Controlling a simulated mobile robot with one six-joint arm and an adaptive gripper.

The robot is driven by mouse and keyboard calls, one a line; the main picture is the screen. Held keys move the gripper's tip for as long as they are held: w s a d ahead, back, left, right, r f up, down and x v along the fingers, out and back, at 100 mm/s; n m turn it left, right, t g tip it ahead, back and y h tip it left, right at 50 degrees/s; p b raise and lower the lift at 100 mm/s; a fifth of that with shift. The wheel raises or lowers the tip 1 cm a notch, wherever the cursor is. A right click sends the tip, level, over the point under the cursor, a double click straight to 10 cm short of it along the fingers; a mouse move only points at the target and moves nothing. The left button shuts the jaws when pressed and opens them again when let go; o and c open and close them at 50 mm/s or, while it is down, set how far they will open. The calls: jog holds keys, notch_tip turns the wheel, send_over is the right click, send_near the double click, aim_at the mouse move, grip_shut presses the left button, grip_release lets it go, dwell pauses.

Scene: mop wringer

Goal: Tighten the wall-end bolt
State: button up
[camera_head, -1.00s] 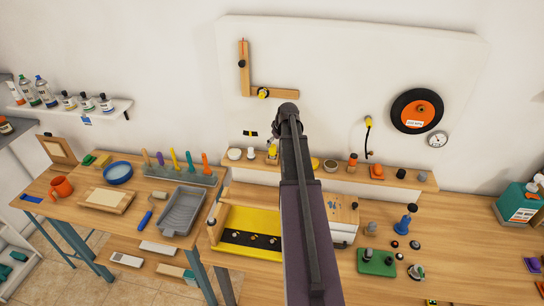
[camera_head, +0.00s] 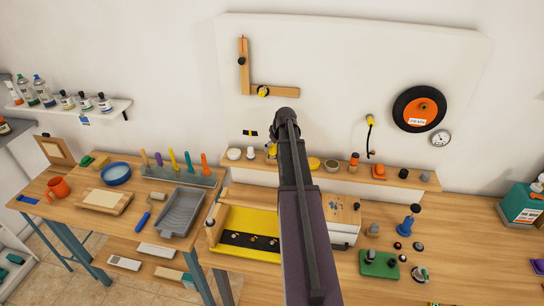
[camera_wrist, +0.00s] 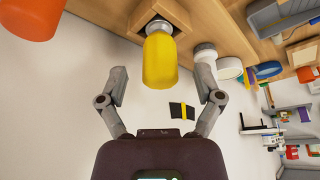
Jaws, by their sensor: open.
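In the wrist view my gripper (camera_wrist: 161,84) is open, its two grey fingers spread apart. A yellow rounded handle or cap (camera_wrist: 160,62) lies between the fingertips in the picture, and I see no finger touching it. It stands in a wooden block with a dark hole (camera_wrist: 157,24). In the head view my arm hides my gripper. A wooden L-shaped bracket (camera_head: 278,90) on the wall board carries a dark knob (camera_head: 242,61) on its upright and a yellow-and-black knob (camera_head: 263,91) near its corner. I cannot tell which part is the wall-end bolt.
A wooden ledge (camera_head: 402,183) runs along the wall with jars and small tools. A black wheel with an orange hub (camera_head: 419,109) and a round gauge (camera_head: 440,138) are on the wall at right. The workbench holds a yellow tray (camera_head: 240,220) and a grey tray (camera_head: 181,211).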

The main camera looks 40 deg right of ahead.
jog(key=shift+b+x, duration=0.7)
jog(key=shift+x, duration=0.4)
jog(key=shift+s, duration=0.1)
grip_shut()
